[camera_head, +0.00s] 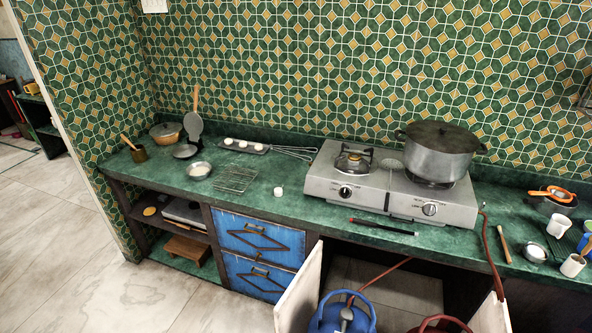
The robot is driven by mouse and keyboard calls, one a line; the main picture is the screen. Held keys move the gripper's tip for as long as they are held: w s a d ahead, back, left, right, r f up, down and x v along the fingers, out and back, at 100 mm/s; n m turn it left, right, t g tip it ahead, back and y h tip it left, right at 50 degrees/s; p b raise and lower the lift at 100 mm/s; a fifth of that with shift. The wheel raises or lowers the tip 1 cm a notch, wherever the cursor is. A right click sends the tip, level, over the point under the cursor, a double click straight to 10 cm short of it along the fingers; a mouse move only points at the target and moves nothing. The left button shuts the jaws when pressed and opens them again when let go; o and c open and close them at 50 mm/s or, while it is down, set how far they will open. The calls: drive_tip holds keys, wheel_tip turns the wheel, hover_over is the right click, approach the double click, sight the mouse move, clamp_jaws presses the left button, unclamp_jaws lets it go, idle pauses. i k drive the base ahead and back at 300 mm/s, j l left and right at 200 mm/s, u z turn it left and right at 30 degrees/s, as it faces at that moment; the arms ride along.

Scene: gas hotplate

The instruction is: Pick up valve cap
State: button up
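I cannot identify the valve cap for certain. A small white piece (278,191) lies on the green counter left of the stove; it is too small to tell whether it is the cap. A blue gas cylinder (326,314) stands in the open cupboard below the stove, with a dark grey fitting (346,316) on its top. A red-brown hose (380,279) runs near it. The top of a red cylinder (440,323) shows at the bottom edge, cut off by the frame. My gripper is not in view.
A two-burner stove (385,188) with a large pot (440,152) stands on the counter (300,205). Open white cupboard doors (299,292) and (491,315) flank the cylinders. A black-and-red lighter (382,227) lies before the stove. Floor (140,296) at left is clear.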

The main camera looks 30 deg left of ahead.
sight(279, 191)
drive_tip(key=i+j+z, duration=0.25)
drive_tip(key=j+z, duration=0.2)
drive_tip(key=j, duration=1.7)
drive_tip(key=k+j+z, duration=0.1)
drive_tip(key=j+z, duration=0.35)
drive_tip(key=j, duration=1.65)
